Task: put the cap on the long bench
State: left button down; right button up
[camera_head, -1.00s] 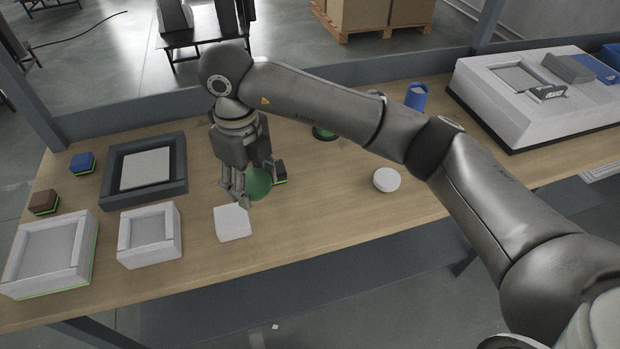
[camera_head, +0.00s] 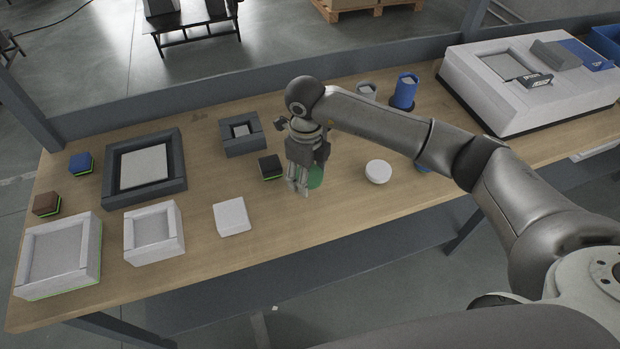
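My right gripper (camera_head: 300,182) points down over the middle of the long wooden bench (camera_head: 270,222). Its fingers are closed around a green rounded piece (camera_head: 316,177), partly hidden by them. I cannot tell for sure whether this piece is the cap, or whether it touches the bench top. A white round disc (camera_head: 378,171) lies on the bench to the right of the gripper. My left gripper is not in view.
A black block (camera_head: 270,166) sits close left of the gripper, with a white block (camera_head: 231,216) nearer the front. Grey and white trays (camera_head: 152,232) fill the left end. A blue cylinder (camera_head: 404,91) and a large white unit (camera_head: 540,110) stand to the right.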

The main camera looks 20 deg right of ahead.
aim_at(310, 191)
jog(key=shift+d+f, duration=0.25)
jog(key=f+p, duration=0.1)
jog(key=f, duration=0.2)
jog(key=shift+d+f, duration=0.15)
jog(key=shift+d, duration=0.05)
jog(key=shift+f, duration=0.25)
jog(key=o, duration=1)
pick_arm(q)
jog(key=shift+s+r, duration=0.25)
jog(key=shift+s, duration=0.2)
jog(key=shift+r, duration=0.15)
